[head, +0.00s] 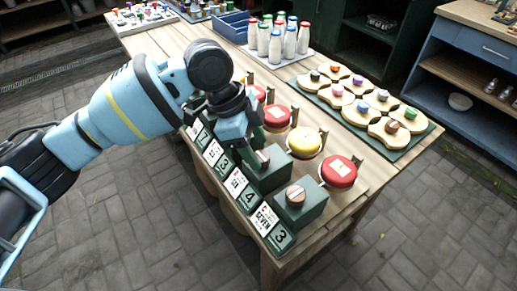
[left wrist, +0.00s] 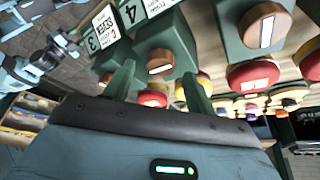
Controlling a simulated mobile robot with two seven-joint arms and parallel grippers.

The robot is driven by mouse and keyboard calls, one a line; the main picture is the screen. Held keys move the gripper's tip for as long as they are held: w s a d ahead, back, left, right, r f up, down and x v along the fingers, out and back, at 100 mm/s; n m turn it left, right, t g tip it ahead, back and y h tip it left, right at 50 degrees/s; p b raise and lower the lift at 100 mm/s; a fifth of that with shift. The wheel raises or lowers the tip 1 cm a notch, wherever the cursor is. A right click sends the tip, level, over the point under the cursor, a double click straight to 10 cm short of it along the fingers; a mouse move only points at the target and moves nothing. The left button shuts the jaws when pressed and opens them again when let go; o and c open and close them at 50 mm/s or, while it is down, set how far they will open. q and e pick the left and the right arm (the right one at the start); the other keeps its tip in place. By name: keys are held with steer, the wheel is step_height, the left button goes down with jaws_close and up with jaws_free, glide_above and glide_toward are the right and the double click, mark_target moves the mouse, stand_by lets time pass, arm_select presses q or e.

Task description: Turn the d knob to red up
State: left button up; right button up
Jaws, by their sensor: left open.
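Dark green boxes each carry a round wooden knob with a pale strip. The nearest knob (head: 295,194) and the one behind it (head: 263,157) show in the head view; no letter d or red mark is legible. My left gripper (head: 248,152) is low over the row, close to the second knob, hiding those behind. In the left wrist view its open fingers (left wrist: 160,90) stand on either side of a knob (left wrist: 160,62), with no clear contact. Another knob (left wrist: 267,27) is to the right. My right gripper is not in view.
Number cards (head: 265,218) line the boxes' left side. Red and yellow round lids (head: 305,142) stand along their right. Beyond are capped bottles (head: 285,38) and a green tray (head: 425,143) of wooden pieces. Open paving lies left of the table.

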arm_select(q)
steer(key=shift+x, duration=0.75)
steer(key=shift+f, duration=0.15)
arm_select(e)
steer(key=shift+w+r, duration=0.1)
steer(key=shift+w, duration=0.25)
arm_select(q)
steer(key=shift+c, duration=0.3)
